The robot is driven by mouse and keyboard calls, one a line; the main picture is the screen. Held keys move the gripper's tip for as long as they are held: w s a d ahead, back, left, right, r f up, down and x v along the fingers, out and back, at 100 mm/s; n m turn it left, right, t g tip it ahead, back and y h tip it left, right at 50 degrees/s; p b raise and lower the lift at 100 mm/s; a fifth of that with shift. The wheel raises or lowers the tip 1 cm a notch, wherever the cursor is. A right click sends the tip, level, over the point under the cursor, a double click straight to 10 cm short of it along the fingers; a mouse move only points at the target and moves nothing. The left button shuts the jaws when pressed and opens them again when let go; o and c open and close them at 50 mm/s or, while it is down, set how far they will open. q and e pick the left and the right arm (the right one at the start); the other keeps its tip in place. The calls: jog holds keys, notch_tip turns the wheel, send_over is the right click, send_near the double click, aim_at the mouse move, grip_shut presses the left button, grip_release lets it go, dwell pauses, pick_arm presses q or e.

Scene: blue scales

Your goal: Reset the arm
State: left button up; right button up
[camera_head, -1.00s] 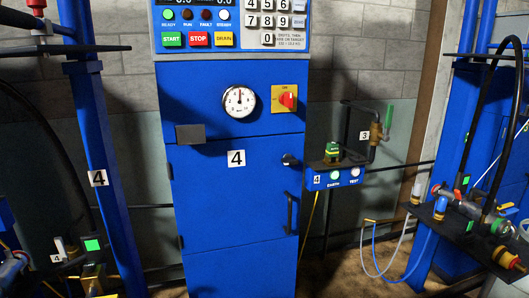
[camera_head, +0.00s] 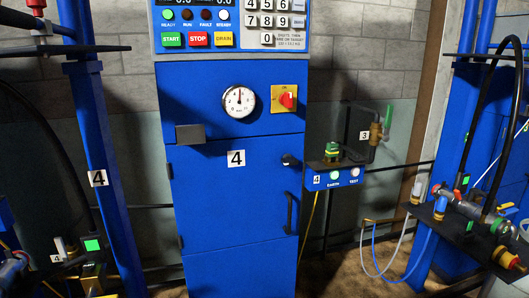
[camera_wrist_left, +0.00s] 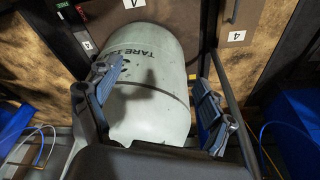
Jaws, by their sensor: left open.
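In the left wrist view my left gripper (camera_wrist_left: 156,98) is open, its two blue-grey fingers spread apart. A pale grey cylinder (camera_wrist_left: 150,65) marked "TARE" shows behind and between the fingers. I cannot tell how far it is from them, and nothing is seen gripped. Neither of my grippers can be made out in the head view, and my right gripper is not in view.
A blue cabinet (camera_head: 235,200) marked 4 stands ahead, with a gauge (camera_head: 239,101), a red knob (camera_head: 288,97) and START, STOP and DRAIN buttons. A shelf with a green-topped fitting (camera_head: 332,152) is beside it. A black tray (camera_head: 470,235) with valves and hoses juts out at right.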

pick_arm(q)
notch_tip(320, 180, down, 9)
jog(key=s, duration=0.3)
jog(key=s+a+g+p, duration=0.1)
jog(key=s+a+p, duration=0.2)
jog(key=s+p, duration=1.3)
jog(key=shift+s+a+f+g, duration=0.15)
jog(key=shift+s+f+g, duration=0.1)
jog(key=shift+g, duration=0.15)
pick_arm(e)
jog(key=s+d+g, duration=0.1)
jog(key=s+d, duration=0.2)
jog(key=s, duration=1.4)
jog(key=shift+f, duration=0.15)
